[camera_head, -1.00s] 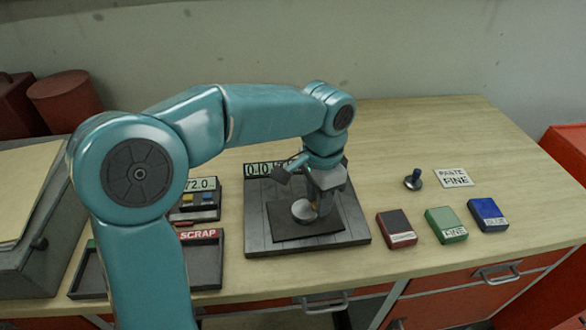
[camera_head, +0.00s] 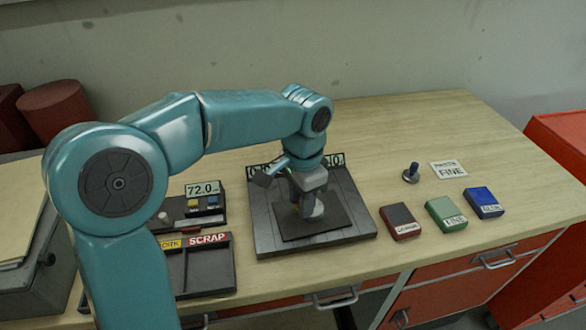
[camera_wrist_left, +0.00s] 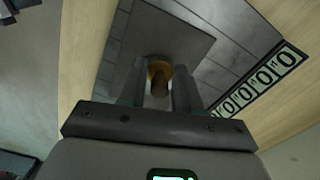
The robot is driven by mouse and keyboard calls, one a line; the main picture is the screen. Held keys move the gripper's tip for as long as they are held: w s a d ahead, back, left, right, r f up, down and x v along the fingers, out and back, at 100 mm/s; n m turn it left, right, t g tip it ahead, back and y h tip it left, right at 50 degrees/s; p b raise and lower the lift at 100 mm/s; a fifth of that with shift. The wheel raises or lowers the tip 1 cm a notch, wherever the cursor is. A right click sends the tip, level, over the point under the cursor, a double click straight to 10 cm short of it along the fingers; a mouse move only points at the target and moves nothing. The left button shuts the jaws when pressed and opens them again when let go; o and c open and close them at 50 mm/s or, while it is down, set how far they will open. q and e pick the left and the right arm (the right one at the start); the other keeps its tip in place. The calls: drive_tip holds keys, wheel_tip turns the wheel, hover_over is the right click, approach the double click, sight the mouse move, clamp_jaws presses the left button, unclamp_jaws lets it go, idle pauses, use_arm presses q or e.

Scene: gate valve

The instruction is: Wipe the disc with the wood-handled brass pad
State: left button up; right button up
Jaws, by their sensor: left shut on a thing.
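My left gripper (camera_head: 306,203) points down over the dark square plate (camera_head: 334,220). In the left wrist view, its fingers (camera_wrist_left: 160,92) are shut on the wood-handled brass pad (camera_wrist_left: 159,72), whose brass rim and brown handle show between them. A pale round disc (camera_head: 315,211) sits on the plate, close against the fingers and partly hidden by them. I cannot tell whether the pad touches the disc. My right gripper is in neither view.
A grey fixture with a number display (camera_wrist_left: 275,75) surrounds the plate. Red (camera_head: 400,221), green (camera_head: 446,214) and blue (camera_head: 484,202) blocks lie to its right, with a small knob (camera_head: 411,173) and a FINE card (camera_head: 449,170) behind. A SCRAP tray (camera_head: 208,268) and a 72.0 meter (camera_head: 203,189) stand left.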

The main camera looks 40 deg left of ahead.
use_arm(q)
drive_tip(key=shift+s+a+r+p, duration=0.25)
drive_tip(key=shift+r+p, duration=0.15)
drive_tip(key=shift+r, duration=0.25)
drive_tip(key=shift+s+a+r+p, duration=0.2)
drive_tip(key=shift+r+p, duration=0.15)
drive_tip(key=shift+r, duration=0.25)
drive_tip(key=shift+w+d+r+p, duration=0.3)
drive_tip(key=shift+d+r+p, duration=0.05)
drive_tip(key=shift+p, duration=0.1)
wheel_tip(320, 180, up, 3)
drive_tip(key=p, duration=0.2)
drive_tip(key=shift+s+a+r+p, duration=0.1)
drive_tip(key=shift+s+a+p, duration=0.05)
drive_tip(key=shift+p, duration=0.25)
drive_tip(key=shift+w+r+p, duration=0.2)
drive_tip(key=shift+r+p, duration=0.45)
drive_tip(key=shift+r, duration=0.2)
drive_tip(key=shift+s, duration=0.1)
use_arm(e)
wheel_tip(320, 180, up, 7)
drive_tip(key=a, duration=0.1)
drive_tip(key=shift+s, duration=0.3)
use_arm(q)
drive_tip(key=shift+s, duration=0.1)
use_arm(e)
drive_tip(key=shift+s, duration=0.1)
